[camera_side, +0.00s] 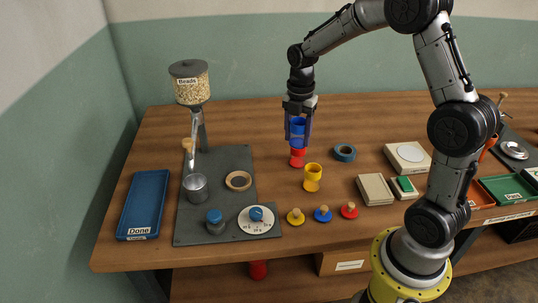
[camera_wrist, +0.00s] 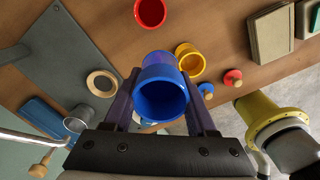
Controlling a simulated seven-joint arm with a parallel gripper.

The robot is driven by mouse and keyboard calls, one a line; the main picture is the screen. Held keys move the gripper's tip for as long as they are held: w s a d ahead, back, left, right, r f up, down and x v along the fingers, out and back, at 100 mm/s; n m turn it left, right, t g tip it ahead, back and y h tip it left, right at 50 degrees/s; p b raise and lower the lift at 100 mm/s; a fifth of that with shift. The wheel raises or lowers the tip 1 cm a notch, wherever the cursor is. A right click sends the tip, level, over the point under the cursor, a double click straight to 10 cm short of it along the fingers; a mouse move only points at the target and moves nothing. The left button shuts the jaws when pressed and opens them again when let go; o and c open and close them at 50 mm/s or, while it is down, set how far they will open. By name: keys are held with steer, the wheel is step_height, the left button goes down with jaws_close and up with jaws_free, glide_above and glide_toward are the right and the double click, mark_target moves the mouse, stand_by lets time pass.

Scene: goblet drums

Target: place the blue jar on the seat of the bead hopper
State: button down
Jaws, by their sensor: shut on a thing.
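My gripper (camera_side: 299,135) points down and is shut on the blue jar (camera_side: 298,126), which is upright. In the wrist view the blue jar (camera_wrist: 162,92) sits between the two fingers, its open mouth toward the camera. In the side view it appears just above the red jar (camera_side: 297,158), partly overlapping it; the wrist view shows the red jar (camera_wrist: 150,12) apart from it. The bead hopper (camera_side: 190,82), labelled Beads, stands at the left on a grey board (camera_side: 225,163). Below its wooden-handled lever is a grey cup-shaped part (camera_side: 195,187); I cannot tell whether this is the seat.
A yellow jar (camera_side: 313,177) and blue tape roll (camera_side: 344,152) stand near the red jar. A tan ring (camera_side: 238,180) and white dial (camera_side: 256,219) lie on the board. Several knobbed lids line the front. A blue Done tray (camera_side: 146,203) is at far left.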

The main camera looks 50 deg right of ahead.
glide_toward(268, 155)
steer(key=s+a+r, duration=0.1)
steer(key=s+r, duration=0.2)
steer(key=s, duration=0.2)
steer(key=w+f, duration=0.3)
steer(key=f, duration=0.1)
steer(key=shift+w+d+f, duration=0.1)
steer(key=shift+w+d, duration=0.1)
steer(key=shift+d, duration=0.1)
steer(key=shift+w+d+f, duration=0.15)
steer(key=shift+w+f, duration=0.3)
steer(key=shift+f, duration=0.1)
steer(key=shift+w+d+f, duration=0.1)
steer(key=shift+w+f, duration=0.1)
steer(key=shift+f, duration=0.7)
steer(key=shift+w+f, duration=0.15)
steer(key=shift+f, duration=0.7)
steer(key=shift+f, duration=0.15)
steer(key=shift+c, duration=1)
jaws_free()
steer(key=shift+f, duration=0.1)
